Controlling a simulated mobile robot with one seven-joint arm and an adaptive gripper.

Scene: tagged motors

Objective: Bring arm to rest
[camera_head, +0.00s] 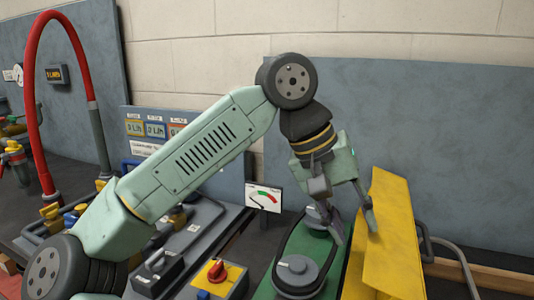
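My arm reaches across the head view from the lower left, bends at the upper middle and points down. My gripper (349,222) is at its end, with its two fingers apart and nothing seen between them. It hangs over or beside a green base (312,250) carrying dark round motor-like parts (297,272). A yellow panel (390,245) stands just right of the fingers. I cannot tell whether a fingertip touches the panel or the base. No tags can be read on the motors.
A gauge card (263,197) stands left of the gripper. A red switch on a yellow box (217,272) is at the front. A red hose (32,95) arches at the left. Grey boards and a block wall (420,25) close off the back.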

